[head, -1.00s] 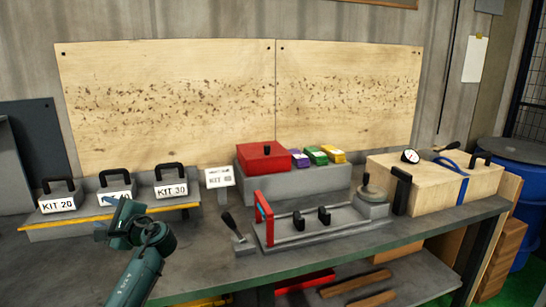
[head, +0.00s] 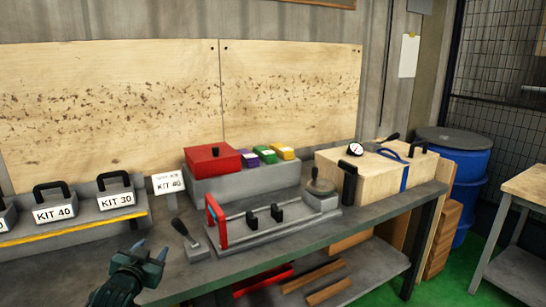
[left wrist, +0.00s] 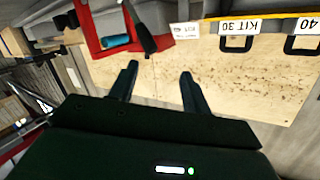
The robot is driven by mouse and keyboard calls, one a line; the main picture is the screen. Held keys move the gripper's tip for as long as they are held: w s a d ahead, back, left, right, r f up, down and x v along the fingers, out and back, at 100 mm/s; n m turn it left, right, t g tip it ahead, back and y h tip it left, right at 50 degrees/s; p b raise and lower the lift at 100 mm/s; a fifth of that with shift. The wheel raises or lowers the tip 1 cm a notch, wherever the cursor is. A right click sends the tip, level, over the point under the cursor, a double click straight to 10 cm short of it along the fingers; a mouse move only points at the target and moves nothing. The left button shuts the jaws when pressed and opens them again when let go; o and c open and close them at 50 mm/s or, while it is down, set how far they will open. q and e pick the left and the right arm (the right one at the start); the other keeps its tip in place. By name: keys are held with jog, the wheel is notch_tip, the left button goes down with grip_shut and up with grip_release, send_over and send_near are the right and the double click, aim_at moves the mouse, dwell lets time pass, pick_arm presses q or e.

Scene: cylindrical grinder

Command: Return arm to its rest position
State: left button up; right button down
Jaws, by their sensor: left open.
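My left gripper (head: 150,252) shows at the bottom left of the head view, in front of the bench's front edge or over it; I cannot tell which. Its two fingers are apart with nothing between them. In the left wrist view the open fingers (left wrist: 160,85) point toward the upside-down backboard, with clear space between them. My right gripper is not in view.
The grey workbench (head: 300,245) carries KIT 40 (head: 55,205) and KIT 30 (head: 116,193) weights, a red box (head: 212,160), a clamp fixture (head: 265,222), a black-handled lever (head: 188,240) and a wooden box (head: 375,170). A blue barrel (head: 470,175) and wooden table (head: 528,185) stand right.

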pick_arm(q)
jog(key=s+d+f+g+h, duration=0.1)
jog(key=s+d+f, duration=0.4)
jog(key=s+f, duration=0.25)
jog(key=s+d+f+g+h, duration=0.1)
jog(key=s+d+f+g, duration=0.1)
jog(key=s+d+f, duration=0.45)
jog(key=s+d+f+g+h, duration=0.1)
jog(key=s+d+f, duration=0.1)
jog(key=s, duration=0.8)
jog(key=s+d+f+g+h, duration=0.1)
jog(key=s+d+f, duration=0.1)
jog(key=s, duration=0.8)
jog(key=shift+s+d, duration=0.4)
jog(key=shift+d, duration=0.25)
